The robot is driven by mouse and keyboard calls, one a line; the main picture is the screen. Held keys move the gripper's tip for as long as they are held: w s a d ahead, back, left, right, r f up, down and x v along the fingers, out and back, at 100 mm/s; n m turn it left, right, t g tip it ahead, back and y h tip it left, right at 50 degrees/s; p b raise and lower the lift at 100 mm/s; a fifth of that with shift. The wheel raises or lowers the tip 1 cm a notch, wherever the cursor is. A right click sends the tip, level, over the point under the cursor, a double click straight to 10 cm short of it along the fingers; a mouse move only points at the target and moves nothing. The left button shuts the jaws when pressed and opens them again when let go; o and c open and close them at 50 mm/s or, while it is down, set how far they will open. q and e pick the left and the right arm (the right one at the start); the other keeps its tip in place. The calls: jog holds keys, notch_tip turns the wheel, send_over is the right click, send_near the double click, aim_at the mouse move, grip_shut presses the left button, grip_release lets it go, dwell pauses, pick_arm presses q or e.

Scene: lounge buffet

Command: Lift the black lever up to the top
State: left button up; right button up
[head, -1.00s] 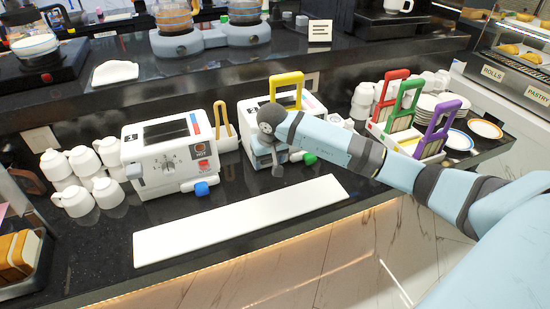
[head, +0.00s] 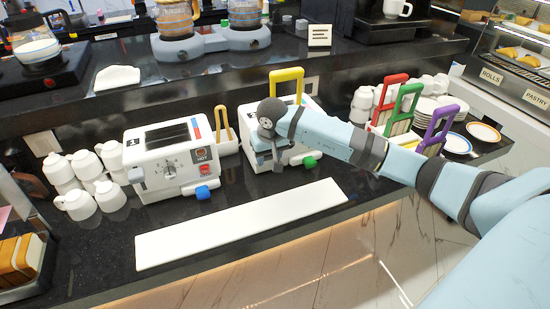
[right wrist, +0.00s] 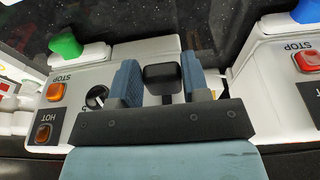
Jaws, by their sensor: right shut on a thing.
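The right white toaster (head: 247,120) stands on the black counter, partly hidden behind my right arm. My right gripper (head: 268,158) is at its front face. In the right wrist view, the black lever (right wrist: 162,78) sits between the two blue fingers of my right gripper (right wrist: 160,80), which is shut on it. Beside it are a dark round knob (right wrist: 97,97), an orange STOP button (right wrist: 56,91) and a green knob (right wrist: 65,46). In the head view the arm hides the lever. My left gripper is not in view.
A second white toaster (head: 150,168) with a blue knob (head: 203,192) stands to the left. A long white board (head: 240,225) lies in front. White mugs (head: 75,203) stand at left, and coloured-handled racks (head: 400,125) at right.

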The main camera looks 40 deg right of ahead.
jog(key=shift+w+p+v, duration=0.2)
jog(key=shift+p+v, duration=0.25)
jog(key=shift+v, duration=0.5)
jog(key=shift+w+p+v, duration=0.2)
jog(key=shift+p+v, duration=0.2)
jog(key=shift+v, duration=0.5)
jog(key=o, duration=1.1)
jog(key=shift+d+r, duration=0.1)
jog(key=shift+r, duration=0.1)
jog(key=w+p+v, duration=0.1)
jog(key=p+v, duration=0.2)
jog(key=v, duration=0.4)
jog(key=shift+r+p, duration=0.4)
jog(key=shift+r, duration=0.05)
jog(key=shift+s+d, duration=0.1)
jog(key=shift+d, duration=0.05)
